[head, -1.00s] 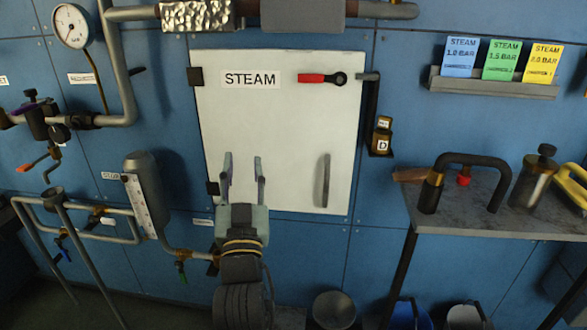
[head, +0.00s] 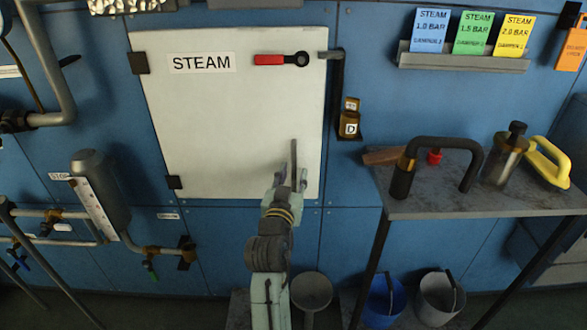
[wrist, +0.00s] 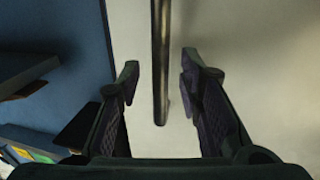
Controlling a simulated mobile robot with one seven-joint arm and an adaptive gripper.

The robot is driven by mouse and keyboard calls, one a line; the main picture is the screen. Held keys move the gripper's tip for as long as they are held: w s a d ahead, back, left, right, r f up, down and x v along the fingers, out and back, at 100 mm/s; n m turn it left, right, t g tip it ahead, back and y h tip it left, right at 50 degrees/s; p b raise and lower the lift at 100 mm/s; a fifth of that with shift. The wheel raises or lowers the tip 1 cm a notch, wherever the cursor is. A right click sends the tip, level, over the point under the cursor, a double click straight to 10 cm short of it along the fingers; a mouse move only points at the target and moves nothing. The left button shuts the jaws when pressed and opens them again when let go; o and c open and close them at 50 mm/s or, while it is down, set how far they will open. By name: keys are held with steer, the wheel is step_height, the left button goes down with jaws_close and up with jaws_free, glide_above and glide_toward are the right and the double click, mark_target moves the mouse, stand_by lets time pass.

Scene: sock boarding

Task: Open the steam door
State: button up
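The white steam door (head: 220,120), labelled "STEAM", sits flush in the blue wall and looks shut. A red lever with a black pivot (head: 270,60) lies horizontal near its upper right corner. The upright bar handle (head: 295,155) is at the door's lower right, partly hidden by my gripper (head: 290,178). In the wrist view the dark handle (wrist: 160,60) runs between the two fingers of my gripper (wrist: 158,80). The fingers are open, with a gap on each side of the bar, so it is not clasped.
A grey shelf table (head: 510,203) right of the door carries a black-handled tool, a flask and a yellow-handled object. A sign rack (head: 465,61) is higher up. A cylinder with pipes (head: 98,190) stands at left.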

steer(key=shift+w+d, duration=0.15)
steer(key=shift+w, duration=0.65)
steer(key=shift+c, duration=0.4)
jaws_close()
